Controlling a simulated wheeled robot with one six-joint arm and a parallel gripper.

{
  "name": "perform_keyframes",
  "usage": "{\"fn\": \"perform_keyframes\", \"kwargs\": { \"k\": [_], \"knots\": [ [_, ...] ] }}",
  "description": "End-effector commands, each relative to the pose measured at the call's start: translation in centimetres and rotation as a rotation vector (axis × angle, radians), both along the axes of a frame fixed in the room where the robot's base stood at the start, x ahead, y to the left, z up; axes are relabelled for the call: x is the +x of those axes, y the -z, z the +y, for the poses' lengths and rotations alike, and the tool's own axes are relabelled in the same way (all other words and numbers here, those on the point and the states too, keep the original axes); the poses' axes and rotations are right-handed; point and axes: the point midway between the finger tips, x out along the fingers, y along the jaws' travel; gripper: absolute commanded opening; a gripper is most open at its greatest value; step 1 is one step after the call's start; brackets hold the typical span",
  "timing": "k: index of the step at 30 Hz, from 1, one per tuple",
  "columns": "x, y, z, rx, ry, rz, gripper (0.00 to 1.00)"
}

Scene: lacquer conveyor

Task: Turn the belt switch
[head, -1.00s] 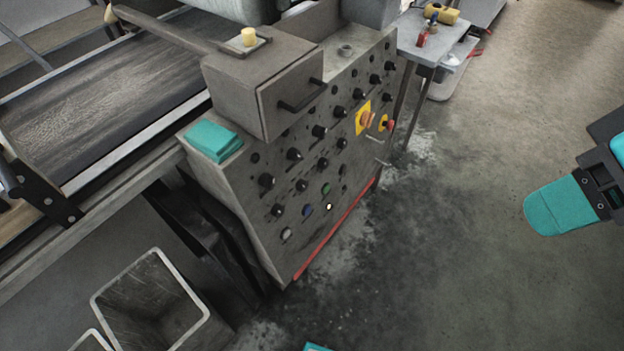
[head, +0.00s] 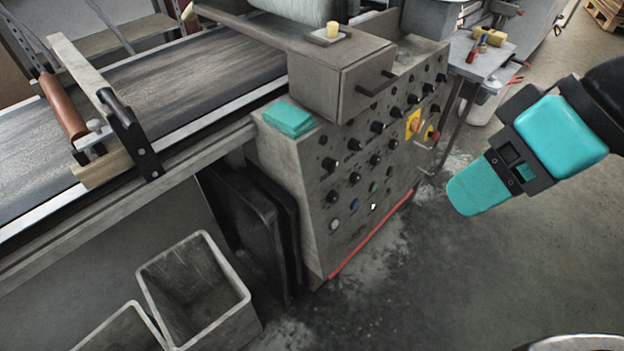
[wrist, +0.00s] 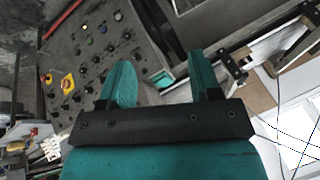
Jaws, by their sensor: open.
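The control panel (head: 345,185) is a grey slanted cabinet face with rows of black knobs, coloured buttons and a red strip along its base. A yellow plate with an orange-red rotary switch (head: 413,124) sits at its right side, with a red knob beside it. Which control is the belt switch is not marked legibly. In the wrist view the panel (wrist: 112,45) lies beyond the fingers, with the yellow switch (wrist: 67,83) at left. My gripper (wrist: 163,80) has two teal fingers, open and empty. In the head view my gripper (head: 470,190) hangs right of the panel, apart from it.
The conveyor belt (head: 200,82) runs to the left of the panel. A teal block (head: 289,118) lies on the cabinet's ledge. Open grey bins (head: 196,290) stand on the floor at lower left. A small side table (head: 480,58) stands behind.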

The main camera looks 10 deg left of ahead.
Motion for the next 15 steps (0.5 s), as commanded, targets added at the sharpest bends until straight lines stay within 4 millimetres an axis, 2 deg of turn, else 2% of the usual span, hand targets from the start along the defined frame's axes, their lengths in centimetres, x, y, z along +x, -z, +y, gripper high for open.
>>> {"fn": "perform_keyframes", "kwargs": {
  "k": [1, 3, 9, 15],
  "knots": [
    [0.6, 3.6, 0.4, 0.035, 0.012, -0.017, 0.57],
    [1.5, 6.3, 1.2, 0.096, 0.027, -0.052, 0.57],
    [4.5, 12.8, 3.2, 0.293, 0.089, -0.162, 0.57],
    [7.5, 18.3, 4.3, 0.489, 0.174, -0.269, 0.57]
  ]
}}
